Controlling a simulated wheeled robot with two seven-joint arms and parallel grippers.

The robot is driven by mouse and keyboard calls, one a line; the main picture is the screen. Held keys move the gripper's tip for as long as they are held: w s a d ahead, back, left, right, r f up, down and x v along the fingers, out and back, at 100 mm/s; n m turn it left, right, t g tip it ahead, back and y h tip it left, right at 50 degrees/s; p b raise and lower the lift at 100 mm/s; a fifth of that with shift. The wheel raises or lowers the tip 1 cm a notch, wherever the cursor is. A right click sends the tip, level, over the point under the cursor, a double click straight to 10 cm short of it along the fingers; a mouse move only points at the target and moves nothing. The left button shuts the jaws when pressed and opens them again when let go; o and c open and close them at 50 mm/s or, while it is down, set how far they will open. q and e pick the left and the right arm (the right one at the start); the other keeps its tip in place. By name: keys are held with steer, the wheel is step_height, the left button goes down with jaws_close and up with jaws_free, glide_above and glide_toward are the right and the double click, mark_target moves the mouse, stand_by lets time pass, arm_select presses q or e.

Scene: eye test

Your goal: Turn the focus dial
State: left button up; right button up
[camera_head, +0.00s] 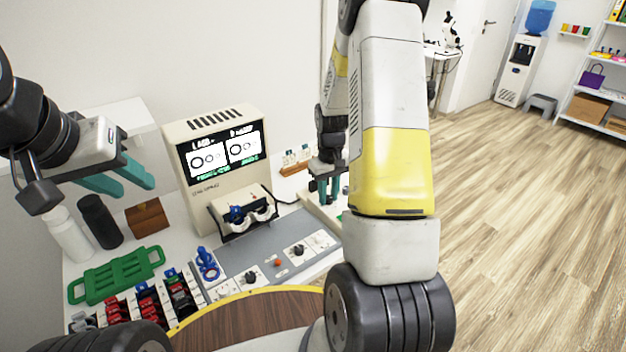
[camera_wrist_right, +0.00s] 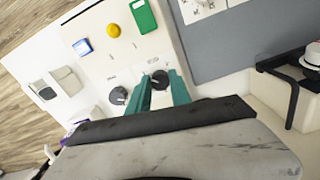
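My right gripper (camera_wrist_right: 161,74) points down at a white panel (camera_wrist_right: 124,62). Its teal fingers are apart, with a dark round dial (camera_wrist_right: 160,81) between the tips; I cannot tell whether they touch it. A second dark dial (camera_wrist_right: 118,95) sits just left of the fingers. Labels are too small to read, so I cannot tell which is the focus dial. In the head view, the right gripper (camera_head: 329,200) is right of the console and hides much of that panel. My left gripper (camera_head: 128,188) is open and empty above the left of the table.
A beige machine with a lit screen (camera_head: 221,152) stands behind the grey console (camera_head: 264,252), which has more knobs. A green tray (camera_head: 116,274), dark bottle (camera_head: 100,221) and white bottle (camera_head: 68,236) are at left. A yellow button (camera_wrist_right: 113,30) and green block (camera_wrist_right: 143,15) are on the white panel.

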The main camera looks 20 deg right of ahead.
steer(key=o, duration=0.4)
steer(key=shift+o, duration=0.2)
steer(key=shift+r, duration=3.95)
steer(key=shift+r, duration=0.2)
step_height(320, 180, up, 8)
steer(key=f+t, duration=0.1)
glide_above(328, 198)
steer(key=s+a, duration=0.3)
steer(key=s+a+r+t+y, duration=0.1)
steer(key=s+a+r+t, duration=0.1)
steer(key=s+a+r, duration=0.2)
steer(key=s+a+r+m+t+y, duration=0.1)
steer(key=s+a+r+t, duration=0.2)
steer(key=s+r, duration=0.7)
steer(key=s+a, duration=0.1)
steer(key=s, duration=0.3)
steer(key=shift+s+a, duration=0.25)
steer(key=shift+a, duration=0.1)
